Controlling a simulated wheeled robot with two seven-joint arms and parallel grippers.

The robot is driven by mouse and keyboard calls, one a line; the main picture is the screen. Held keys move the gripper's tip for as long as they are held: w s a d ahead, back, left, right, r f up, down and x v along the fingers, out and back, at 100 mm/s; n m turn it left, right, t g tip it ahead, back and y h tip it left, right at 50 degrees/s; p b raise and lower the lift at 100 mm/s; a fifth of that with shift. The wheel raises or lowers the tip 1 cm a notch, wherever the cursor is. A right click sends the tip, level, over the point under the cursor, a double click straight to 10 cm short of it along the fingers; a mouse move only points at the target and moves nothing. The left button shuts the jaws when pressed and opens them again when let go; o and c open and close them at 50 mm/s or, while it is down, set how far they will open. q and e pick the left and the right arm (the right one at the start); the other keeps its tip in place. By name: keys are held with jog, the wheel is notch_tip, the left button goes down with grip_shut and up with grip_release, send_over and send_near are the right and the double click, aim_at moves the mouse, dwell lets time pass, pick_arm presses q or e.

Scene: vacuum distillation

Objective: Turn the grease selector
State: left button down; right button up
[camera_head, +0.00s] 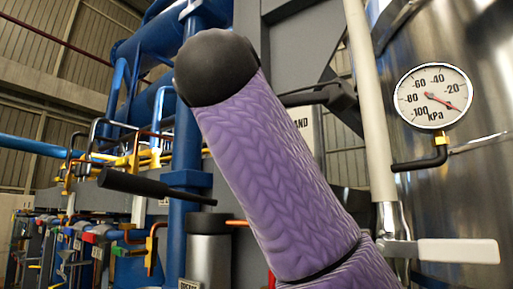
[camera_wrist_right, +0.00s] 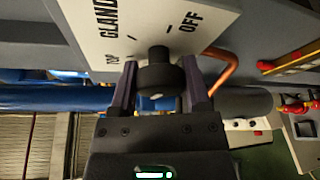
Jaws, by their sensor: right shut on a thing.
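The grease selector is a black round knob (camera_wrist_right: 158,76) on a white plate (camera_wrist_right: 135,25) marked GLAND, TOP and OFF in the right wrist view. My right gripper (camera_wrist_right: 161,88) is shut on the knob, with one finger on each side of it. I cannot make out a pointer on the knob. In the head view, my purple arm covers the knob, and only a strip of the white plate (camera_head: 305,124) with the letters AND shows beside it. My left gripper is in neither view.
A pressure gauge (camera_head: 434,96) and a white-handled lever (camera_head: 458,251) are at the right, by a shiny steel vessel (camera_head: 480,190). A black rod-like handle (camera_head: 155,187) and blue pipes are at the left. A copper pipe (camera_wrist_right: 222,70) runs close to the right finger.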

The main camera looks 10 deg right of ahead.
jog(key=shift+n+g+p, duration=0.3)
jog(key=shift+n, duration=0.3)
jog(key=shift+f, duration=0.1)
jog(key=o, duration=1.3)
jog(key=shift+a, duration=0.1)
jog(key=b+v, duration=0.2)
jog(key=v, duration=0.7)
jog(key=shift+s+a, duration=0.2)
jog(key=shift+s, duration=0.1)
